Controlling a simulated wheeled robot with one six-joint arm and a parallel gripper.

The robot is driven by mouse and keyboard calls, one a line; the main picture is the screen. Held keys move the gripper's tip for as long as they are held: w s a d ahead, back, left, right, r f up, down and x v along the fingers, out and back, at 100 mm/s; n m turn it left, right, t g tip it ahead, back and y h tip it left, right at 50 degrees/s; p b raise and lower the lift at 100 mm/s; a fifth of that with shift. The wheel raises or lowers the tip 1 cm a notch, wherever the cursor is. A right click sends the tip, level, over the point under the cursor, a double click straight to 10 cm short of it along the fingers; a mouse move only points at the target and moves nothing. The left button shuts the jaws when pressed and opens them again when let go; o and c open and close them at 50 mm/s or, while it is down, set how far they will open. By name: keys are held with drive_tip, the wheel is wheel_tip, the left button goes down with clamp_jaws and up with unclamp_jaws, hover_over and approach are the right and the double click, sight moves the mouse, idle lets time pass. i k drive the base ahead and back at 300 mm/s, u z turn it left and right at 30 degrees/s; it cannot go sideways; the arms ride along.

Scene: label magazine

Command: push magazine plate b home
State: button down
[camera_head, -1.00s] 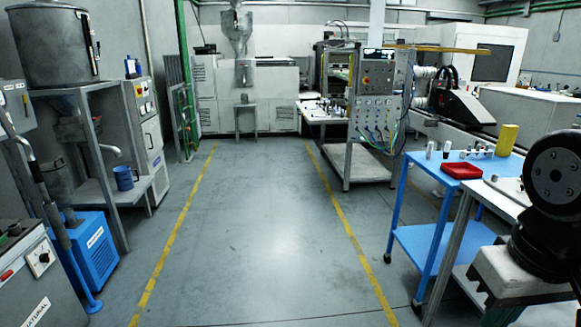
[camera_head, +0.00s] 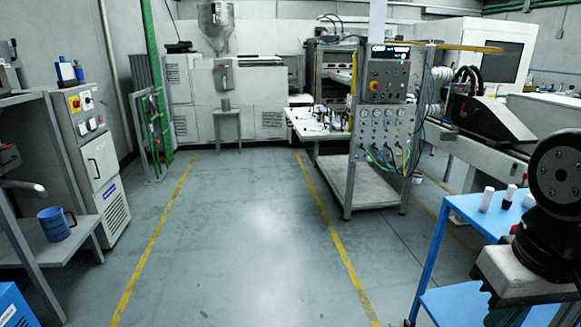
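I cannot make out magazine plate b or a label magazine that I can name with certainty. A white bench (camera_head: 318,128) with several small parts on it stands ahead, beside the control panel; the parts are too small to tell apart. My gripper is not in view; only black and grey parts of my own arm show at the right edge.
A wheeled panel cart (camera_head: 378,190) with gauges and hoses stands right of centre. A blue table (camera_head: 478,212) with small bottles is close at right, partly behind my arm. A grey shelf (camera_head: 75,238) with a blue mug (camera_head: 54,224) is at left. The floor between yellow lines is clear.

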sight(315, 132)
drive_tip(key=u, duration=0.1)
drive_tip(key=i, duration=4.95)
drive_tip(key=u, duration=0.15)
